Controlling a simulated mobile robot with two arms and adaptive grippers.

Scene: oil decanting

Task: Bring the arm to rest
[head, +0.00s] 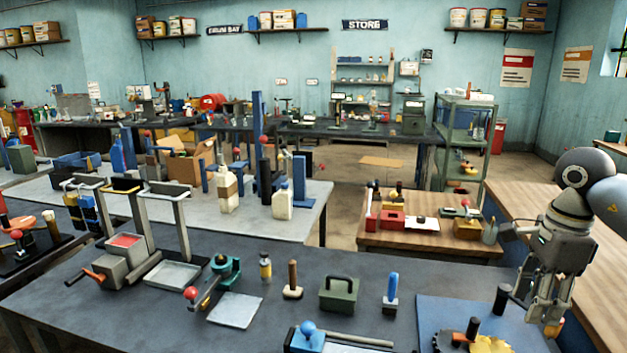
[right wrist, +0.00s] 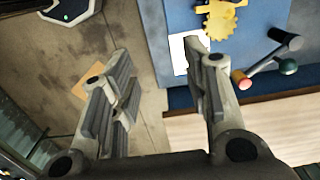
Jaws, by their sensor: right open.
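My right gripper (head: 548,312) is at the right side of the head view, raised near the right end of the dark workbench (head: 150,322). In the right wrist view its two fingers (right wrist: 163,95) stand wide apart with nothing between them. Past them show the floor (right wrist: 135,125), the edge of a blue mat and a strip of wood. My left gripper does not show in either view.
Below and left of my right gripper lies a blue mat (head: 432,308) with a yellow gear-like part (head: 490,343), also in the wrist view (right wrist: 219,22). A green box (head: 339,295) and several tools stand on the bench. A wooden table (head: 560,205) is at the right.

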